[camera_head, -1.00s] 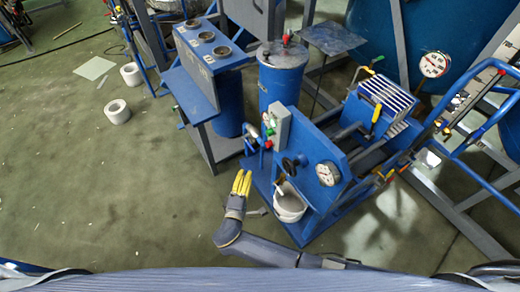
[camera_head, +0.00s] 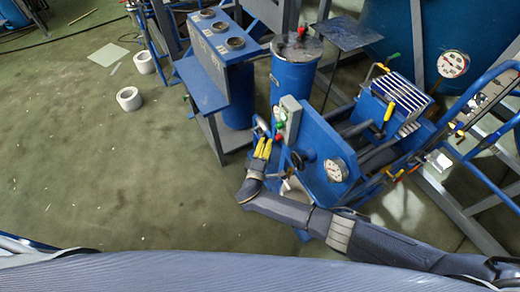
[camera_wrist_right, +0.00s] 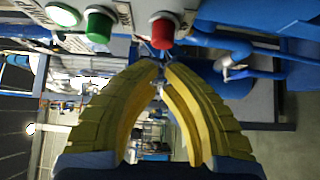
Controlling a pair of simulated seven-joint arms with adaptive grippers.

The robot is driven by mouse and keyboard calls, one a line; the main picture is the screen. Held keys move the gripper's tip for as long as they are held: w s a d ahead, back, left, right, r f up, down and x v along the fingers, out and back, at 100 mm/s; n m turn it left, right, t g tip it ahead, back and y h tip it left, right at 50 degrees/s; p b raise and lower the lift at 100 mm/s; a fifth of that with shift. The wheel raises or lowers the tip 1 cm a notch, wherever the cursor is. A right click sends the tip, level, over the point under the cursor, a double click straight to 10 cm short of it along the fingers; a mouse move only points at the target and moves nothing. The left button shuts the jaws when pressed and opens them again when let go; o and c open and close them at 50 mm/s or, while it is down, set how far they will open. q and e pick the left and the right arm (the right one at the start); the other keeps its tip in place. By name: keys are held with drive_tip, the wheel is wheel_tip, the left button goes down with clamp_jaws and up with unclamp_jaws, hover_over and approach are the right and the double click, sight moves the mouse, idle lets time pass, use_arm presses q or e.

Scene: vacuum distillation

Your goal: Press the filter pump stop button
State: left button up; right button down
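The filter pump's grey control box (camera_head: 291,116) stands on the blue pump unit (camera_head: 318,150), with small coloured buttons on its near side. In the right wrist view a red button (camera_wrist_right: 163,29) is at the top middle, with a green button (camera_wrist_right: 98,26) and a pale lit button (camera_wrist_right: 63,14) to its left. My right gripper (camera_head: 264,146) has yellow fingers pointing up toward the box. In the wrist view its fingertips (camera_wrist_right: 161,68) come together just below the red button; they hold nothing, and contact with it cannot be told. My left gripper is not in view.
A gauge (camera_head: 335,170) and a dark handwheel (camera_head: 299,160) are on the pump's front, right of my gripper. Blue pipes (camera_wrist_right: 250,68) run right of the red button. A blue cylindrical tank (camera_head: 293,80) stands behind.

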drive_tip(key=shift+w+d, duration=0.4)
drive_tip(key=shift+d, duration=0.2)
drive_tip(key=shift+w+d, duration=0.7)
drive_tip(key=shift+d, duration=0.3)
drive_tip(key=s+a, duration=0.5)
drive_tip(key=s, duration=0.7)
drive_tip(key=shift+s+a, duration=0.15)
drive_tip(key=shift+a, duration=0.15)
